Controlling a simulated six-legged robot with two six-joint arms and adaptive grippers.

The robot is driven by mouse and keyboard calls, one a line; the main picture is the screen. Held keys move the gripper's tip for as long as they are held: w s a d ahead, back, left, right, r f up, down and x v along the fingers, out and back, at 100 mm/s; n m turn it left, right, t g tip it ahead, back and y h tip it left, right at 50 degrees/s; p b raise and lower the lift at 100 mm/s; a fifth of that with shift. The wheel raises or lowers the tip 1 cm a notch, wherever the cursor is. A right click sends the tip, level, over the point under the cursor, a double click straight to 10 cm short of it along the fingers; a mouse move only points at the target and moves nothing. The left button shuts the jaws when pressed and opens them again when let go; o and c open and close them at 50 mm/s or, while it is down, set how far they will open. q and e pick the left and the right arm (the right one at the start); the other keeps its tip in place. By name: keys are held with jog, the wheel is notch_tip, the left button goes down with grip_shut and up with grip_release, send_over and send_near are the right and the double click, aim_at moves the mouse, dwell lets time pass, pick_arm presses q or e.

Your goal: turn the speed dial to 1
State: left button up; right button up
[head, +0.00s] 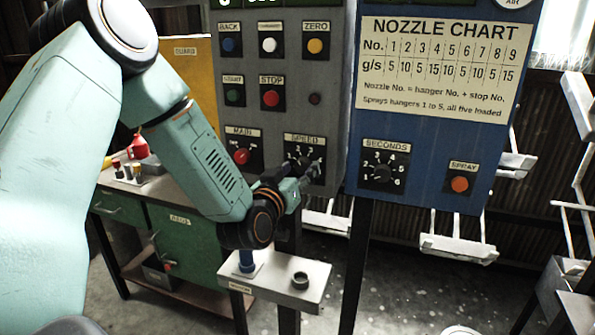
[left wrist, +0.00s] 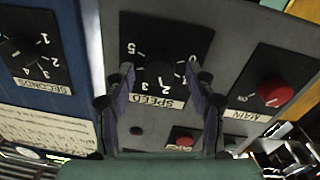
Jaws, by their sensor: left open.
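The speed dial (head: 302,163) is a black knob on a black numbered plate, low on the grey panel, labelled SPEED. In the head view my left gripper (head: 300,184) is in front of its lower part and hides some of it. In the left wrist view the panel appears upside down, and the dial (left wrist: 160,73) lies between the two fingertips of my open left gripper (left wrist: 160,78). The fingers are on either side of the knob; I cannot tell whether they touch it. Which number the pointer is at is too small to tell. My right gripper is not in view.
The red MAIN knob (head: 241,156) is left of the dial and the red STOP button (head: 271,98) above. The blue panel with the SECONDS dial (head: 382,173) and orange SPRAY button (head: 460,184) is to the right. A pale shelf (head: 313,272) stands below.

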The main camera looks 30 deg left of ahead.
pick_arm(q)
jog(key=shift+w+f, duration=0.15)
jog(key=shift+w, duration=0.1)
jog(key=shift+c, duration=1.2)
jog(key=shift+s, duration=0.2)
jog(key=c, duration=0.9)
jog(key=shift+n, duration=0.3)
jog(key=n+b, duration=0.2)
jog(key=n, duration=0.1)
jog(key=shift+n, duration=0.3)
jog(key=shift+n+b, duration=1.25)
jog(key=shift+n, duration=1.05)
jog(key=shift+w+r, duration=0.1)
jog(key=shift+r, duration=0.1)
